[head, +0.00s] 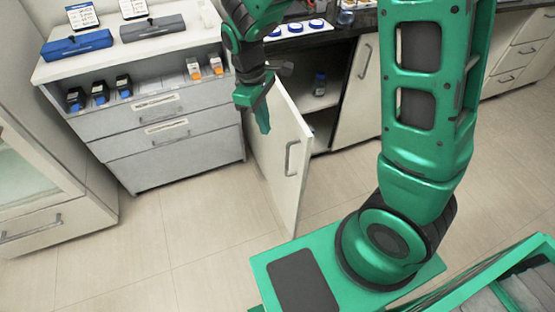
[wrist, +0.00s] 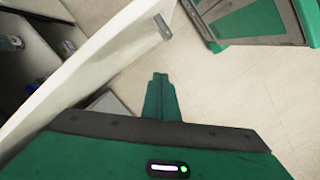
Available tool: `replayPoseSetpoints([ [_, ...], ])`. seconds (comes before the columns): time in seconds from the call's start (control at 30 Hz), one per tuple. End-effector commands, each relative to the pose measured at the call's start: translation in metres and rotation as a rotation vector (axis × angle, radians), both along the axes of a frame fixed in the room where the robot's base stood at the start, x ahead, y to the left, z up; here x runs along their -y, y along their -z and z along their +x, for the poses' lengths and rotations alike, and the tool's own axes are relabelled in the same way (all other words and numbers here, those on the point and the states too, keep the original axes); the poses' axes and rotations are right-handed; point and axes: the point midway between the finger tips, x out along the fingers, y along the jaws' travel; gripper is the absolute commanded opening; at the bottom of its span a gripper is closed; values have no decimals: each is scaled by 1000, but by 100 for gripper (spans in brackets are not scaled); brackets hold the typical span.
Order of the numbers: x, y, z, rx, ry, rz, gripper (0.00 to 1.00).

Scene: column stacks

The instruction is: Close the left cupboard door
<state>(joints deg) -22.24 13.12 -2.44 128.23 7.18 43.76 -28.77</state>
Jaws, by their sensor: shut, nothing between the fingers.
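The left cupboard door (head: 282,158) is a white panel with a grey bar handle (head: 291,158). It stands swung well open, away from the cupboard (head: 319,88), whose dark-edged inside shows to its right. My gripper (head: 264,122) is shut and empty, at the upper left of the door, on its outer side. In the wrist view the closed green fingers (wrist: 160,92) point along the door, and the door (wrist: 95,75) crosses the upper left. A small gap seems to lie between fingers and door, but contact cannot be told.
A grey drawer unit (head: 170,128) with blue-based devices stands left of the door. A bottle (head: 320,84) sits on a shelf inside the cupboard. The right cupboard door (head: 358,90) looks shut. The tiled floor (head: 160,240) in front is clear.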

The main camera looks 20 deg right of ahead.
Motion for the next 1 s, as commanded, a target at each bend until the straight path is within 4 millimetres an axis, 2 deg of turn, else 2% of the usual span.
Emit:
replayPoseSetpoints([
  [0.03, -8, 12, 1, -31, -43, -16, 0],
  [0.1, -15, 22, 2, -60, -90, -30, 0],
  [0.33, -25, 40, 1, -107, -163, -54, 0],
  [0.53, -21, 61, -3, -110, -165, -55, 0],
  [0.9, -7, 127, -13, -112, -162, -56, 0],
  [1.0, 0, 137, -17, -108, -162, -54, 0],
])
